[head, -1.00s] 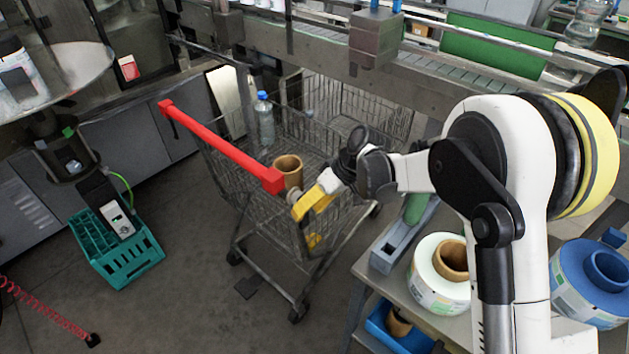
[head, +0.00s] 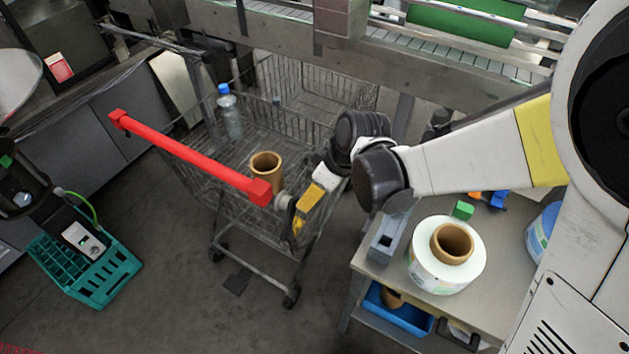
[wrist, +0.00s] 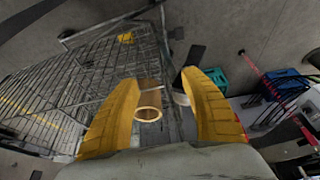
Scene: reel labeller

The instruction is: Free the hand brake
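A wire cart (head: 290,150) with a red handlebar (head: 185,155) stands below the conveyor. A small grey round piece (head: 283,200) shows just below the handlebar's near end; I cannot tell whether it is the hand brake. It seems to show in the wrist view as a pale grey piece (wrist: 181,98) by the right finger. My gripper (head: 298,228) is at this corner of the cart, pointing down. In the wrist view its yellow fingers (wrist: 160,85) are spread apart, with cart wires and a cardboard core (wrist: 148,114) seen between them. I see no grip on anything.
The cart holds a cardboard core (head: 266,172) and a bottle (head: 229,115). A bench (head: 490,310) with a white reel (head: 440,272) stands right. A teal crate (head: 115,270) sits on the floor left. Floor in front of the cart is clear, apart from a dark flat piece (head: 237,282).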

